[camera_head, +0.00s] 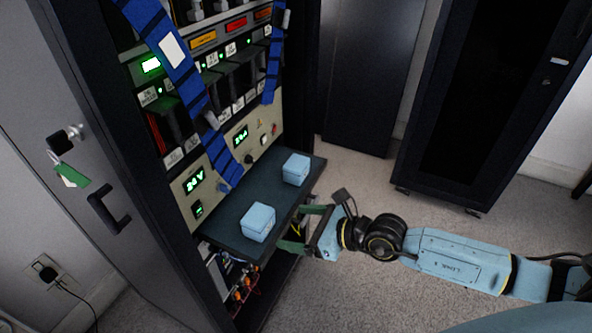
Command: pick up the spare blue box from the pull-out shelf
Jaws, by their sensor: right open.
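Two light blue boxes rest on the dark pull-out shelf (231,232) of the rack. The nearer blue box (258,222) sits near the shelf's front left part. The farther blue box (296,169) sits toward the back right end. I cannot tell from looks which one is the spare. My right gripper (291,228) comes in from the right at the shelf's outer edge. Its dark green fingers are apart, pointing at the shelf beside the nearer box, and nothing shows between them. My left gripper is not in view.
The rack (238,96) behind the shelf carries lit displays, labels and blue hanging straps (174,62). An open grey door (60,140) with a handle and key stands at left. A dark cabinet (480,100) stands at back right. Carpet floor (345,180) lies clear between.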

